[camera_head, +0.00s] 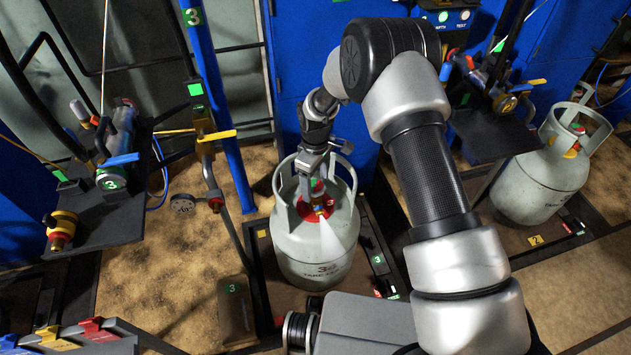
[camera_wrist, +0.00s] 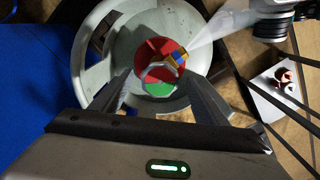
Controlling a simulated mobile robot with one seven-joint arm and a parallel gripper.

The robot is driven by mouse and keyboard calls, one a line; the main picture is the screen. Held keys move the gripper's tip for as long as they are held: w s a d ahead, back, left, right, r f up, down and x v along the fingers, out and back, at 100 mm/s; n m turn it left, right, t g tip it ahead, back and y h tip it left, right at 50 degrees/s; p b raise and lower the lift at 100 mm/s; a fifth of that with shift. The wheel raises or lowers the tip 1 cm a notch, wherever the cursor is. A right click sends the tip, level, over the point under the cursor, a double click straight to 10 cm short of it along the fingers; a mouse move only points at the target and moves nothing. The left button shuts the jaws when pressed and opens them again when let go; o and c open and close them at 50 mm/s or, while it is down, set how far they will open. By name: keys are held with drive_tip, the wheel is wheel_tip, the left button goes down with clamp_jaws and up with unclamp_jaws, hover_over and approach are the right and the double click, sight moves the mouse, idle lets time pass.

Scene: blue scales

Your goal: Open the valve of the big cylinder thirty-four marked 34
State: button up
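A big pale grey cylinder (camera_head: 310,262) stands upright in the middle of the head view. The number on its front begins with 3; the second digit is unclear. Its red valve (camera_head: 318,214) sits inside the collar and also shows in the wrist view (camera_wrist: 148,54), with a silver ring, a green patch and a blue-yellow-red block. A pale cone-shaped plume comes from the valve. My gripper (camera_head: 315,178) points down into the collar. In the wrist view my gripper (camera_wrist: 160,85) is open, its fingers on either side of the ring. I cannot tell whether they touch it.
The cylinder's raised collar (camera_wrist: 92,72) surrounds my fingers closely. Another grey cylinder (camera_head: 535,180) stands at the right. A blue post (camera_head: 222,110) and a pipe with a yellow handle (camera_head: 217,135) stand left. Dark shelves with fittings (camera_head: 105,220) flank both sides.

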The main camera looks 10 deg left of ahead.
sight(316, 186)
drive_tip(key=shift+r, duration=0.1)
wheel_tip(316, 186, up, 17)
drive_tip(key=p, duration=0.4)
drive_tip(key=shift+r, duration=0.15)
